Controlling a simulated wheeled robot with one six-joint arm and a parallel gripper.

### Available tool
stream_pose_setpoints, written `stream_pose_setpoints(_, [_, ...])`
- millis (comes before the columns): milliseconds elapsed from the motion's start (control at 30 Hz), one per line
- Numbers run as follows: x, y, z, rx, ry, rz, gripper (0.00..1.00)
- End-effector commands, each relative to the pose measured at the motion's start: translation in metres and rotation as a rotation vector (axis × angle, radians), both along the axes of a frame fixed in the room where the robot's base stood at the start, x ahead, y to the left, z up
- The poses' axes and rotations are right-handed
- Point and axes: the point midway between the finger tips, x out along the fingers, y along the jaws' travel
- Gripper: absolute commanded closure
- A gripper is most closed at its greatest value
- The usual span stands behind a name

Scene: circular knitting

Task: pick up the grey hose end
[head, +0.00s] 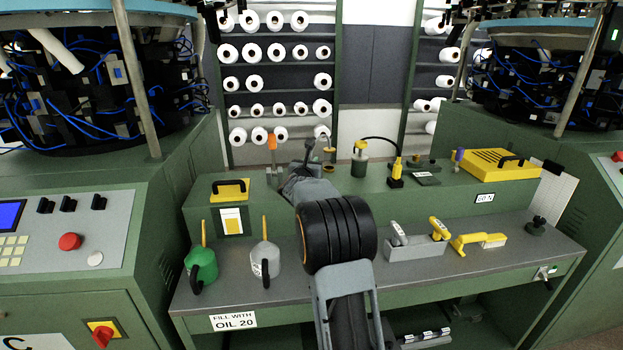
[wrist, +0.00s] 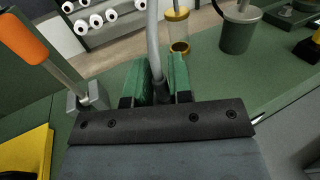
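The grey hose (wrist: 153,35) comes down from the top of the wrist view to a dark end piece (wrist: 159,92). This end stands between the two green fingers of my gripper (wrist: 160,82), close to both. I cannot tell whether the fingers press on it or leave a small gap. In the head view my gripper (head: 309,152) is at the back of the bench, over the raised green shelf. My arm hides most of that spot, and the hose end does not show clearly there.
An orange-handled tool (wrist: 75,102) stands close left of my gripper, with a yellow-lidded box (wrist: 28,152) nearer. A clear jar with a yellow rim (wrist: 178,30) and a green-grey pot (wrist: 240,28) stand beyond to the right. The bench front holds oil cans (head: 201,262) and a grey tray (head: 415,250).

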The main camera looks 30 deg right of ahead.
Motion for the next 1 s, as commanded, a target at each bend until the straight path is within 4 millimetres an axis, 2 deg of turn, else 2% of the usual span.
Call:
stream_pose_setpoints(33, [0.0,0.0,0.0,0.0,0.0,0.0,0.85])
stream_pose_setpoints(200, [0.0,0.0,0.0,0.0,0.0,0.0,1.0])
stream_pose_setpoints(667, [0.0,0.0,0.002,-0.001,-0.001,0.0,1.0])
stream_pose_setpoints(767, [0.0,0.0,0.009,-0.002,-0.003,-0.001,1.0])
stream_pose_setpoints(1000, [0.0,0.0,0.052,0.0,-0.006,0.0,1.0])
